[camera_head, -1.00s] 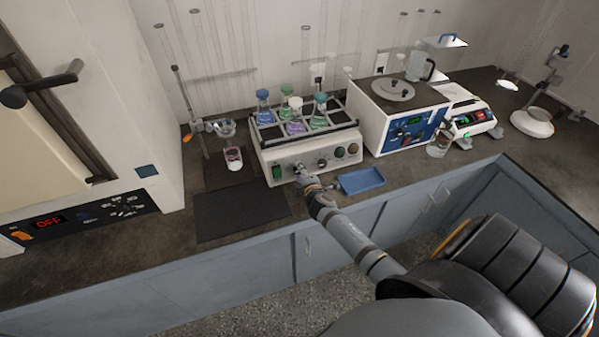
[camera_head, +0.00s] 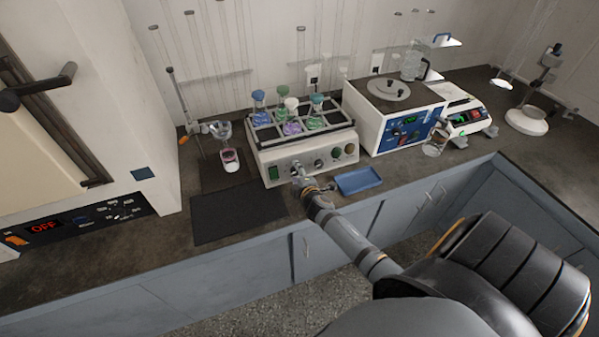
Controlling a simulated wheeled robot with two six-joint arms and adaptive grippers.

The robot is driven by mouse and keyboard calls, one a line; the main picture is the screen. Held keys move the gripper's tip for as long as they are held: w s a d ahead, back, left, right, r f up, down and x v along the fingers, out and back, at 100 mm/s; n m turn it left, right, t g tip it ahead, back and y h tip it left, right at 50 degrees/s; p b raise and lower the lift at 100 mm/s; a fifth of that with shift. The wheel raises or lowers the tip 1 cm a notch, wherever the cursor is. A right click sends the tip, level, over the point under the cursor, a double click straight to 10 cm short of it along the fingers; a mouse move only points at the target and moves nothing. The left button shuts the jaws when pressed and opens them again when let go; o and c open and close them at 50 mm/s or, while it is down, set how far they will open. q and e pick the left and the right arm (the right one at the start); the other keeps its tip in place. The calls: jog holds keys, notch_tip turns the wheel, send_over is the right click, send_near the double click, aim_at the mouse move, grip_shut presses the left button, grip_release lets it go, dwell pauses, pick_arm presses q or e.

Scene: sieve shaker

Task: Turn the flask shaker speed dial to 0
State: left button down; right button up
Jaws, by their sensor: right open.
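The flask shaker (camera_head: 270,160) stands on the counter, with several coloured flasks (camera_head: 289,118) in its top rack. Its front panel has a green-lit switch (camera_head: 273,173) at the left and several round knobs, including one at the middle (camera_head: 318,164) and one at the right (camera_head: 349,148). My right gripper (camera_head: 298,174) is open at the left-middle part of the panel. It covers the knob there, so I cannot tell whether it touches it, and that knob's setting is too small to read. My left gripper is not in view.
A blue tray (camera_head: 358,180) lies right of my right gripper. A dark mat (camera_head: 238,213) lies in front and left of the shaker. A water bath (camera_head: 393,120) stands close on the right. A stand with glassware (camera_head: 230,158) is on the left.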

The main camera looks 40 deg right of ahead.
jog(key=v, duration=1.1)
jog(key=shift+s, duration=0.3)
jog(key=shift+r, duration=0.15)
